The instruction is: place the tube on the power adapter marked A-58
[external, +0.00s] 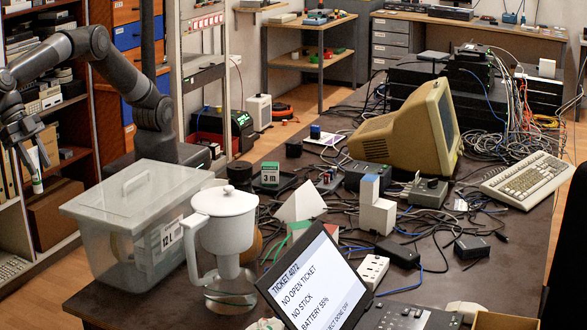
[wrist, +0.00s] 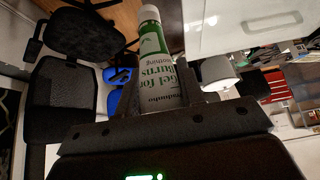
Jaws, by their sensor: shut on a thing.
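My gripper (external: 30,150) is at the far left of the external view, off the table's left side and left of the lidded box. It is shut on a white and green tube (external: 36,178). In the wrist view the tube (wrist: 162,62) stands between the two fingers, its white cap away from the palm, with "Gel for Burns" printed on it.
A clear lidded box (external: 135,220) and a white jug (external: 222,225) stand at the table's left end. A tilted ticket screen (external: 315,285) is in front. A beige monitor (external: 405,125), a keyboard (external: 528,188) and many cables crowd the table. Some bare tabletop (external: 500,285) shows at right.

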